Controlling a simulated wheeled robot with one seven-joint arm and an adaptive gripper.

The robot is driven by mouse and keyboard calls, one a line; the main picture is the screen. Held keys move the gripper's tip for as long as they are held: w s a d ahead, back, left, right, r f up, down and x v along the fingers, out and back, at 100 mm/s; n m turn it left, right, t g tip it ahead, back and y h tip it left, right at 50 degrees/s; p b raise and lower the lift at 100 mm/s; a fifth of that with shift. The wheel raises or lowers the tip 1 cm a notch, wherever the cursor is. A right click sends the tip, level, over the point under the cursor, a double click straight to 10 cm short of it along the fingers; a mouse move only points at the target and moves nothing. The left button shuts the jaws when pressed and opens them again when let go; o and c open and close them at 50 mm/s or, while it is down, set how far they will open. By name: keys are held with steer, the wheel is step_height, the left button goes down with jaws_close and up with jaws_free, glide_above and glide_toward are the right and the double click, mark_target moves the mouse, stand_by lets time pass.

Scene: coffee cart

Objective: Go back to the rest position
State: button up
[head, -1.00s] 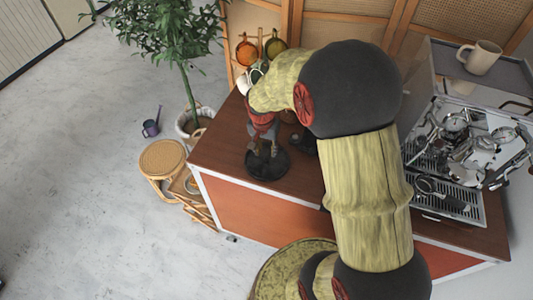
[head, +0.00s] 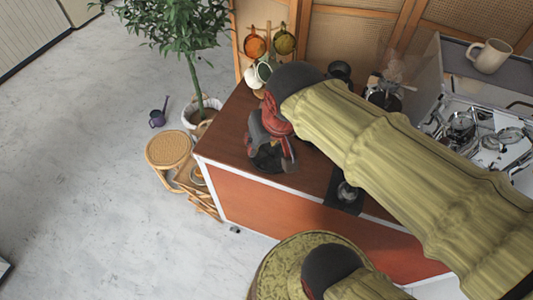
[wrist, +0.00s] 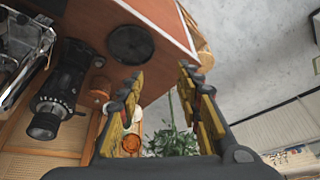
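My gripper (head: 272,160) is over the left end of the brown counter (head: 235,115) in the head view, above a black round disc (head: 266,158) that it partly covers. In the wrist view my gripper (wrist: 158,100) has its two yellow-padded fingers wide apart with nothing between them. The black disc (wrist: 130,44) lies on the counter there, apart from the fingers. My arm hides part of the counter's right side in the head view.
A small metal item on a black mat (head: 343,195) sits at the counter's front edge. A coffee machine (head: 480,135) bears a beige mug (head: 490,56). Hanging cups (head: 284,40), a potted plant (head: 192,75) and a rattan stool (head: 168,149) stand nearby. Floor at left is clear.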

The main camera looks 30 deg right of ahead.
steer(key=s, duration=0.1)
steer(key=s+a+n, duration=0.1)
steer(key=s, duration=0.1)
steer(key=s+a+r+n, duration=0.1)
steer(key=shift+s+t, duration=0.2)
steer(key=shift+t, duration=0.2)
step_height(320, 180, down, 5)
steer(key=b, duration=0.4)
steer(key=shift+r+b, duration=0.1)
steer(key=shift+b, duration=0.3)
steer(key=shift+r, duration=0.2)
steer(key=shift+c, duration=0.6)
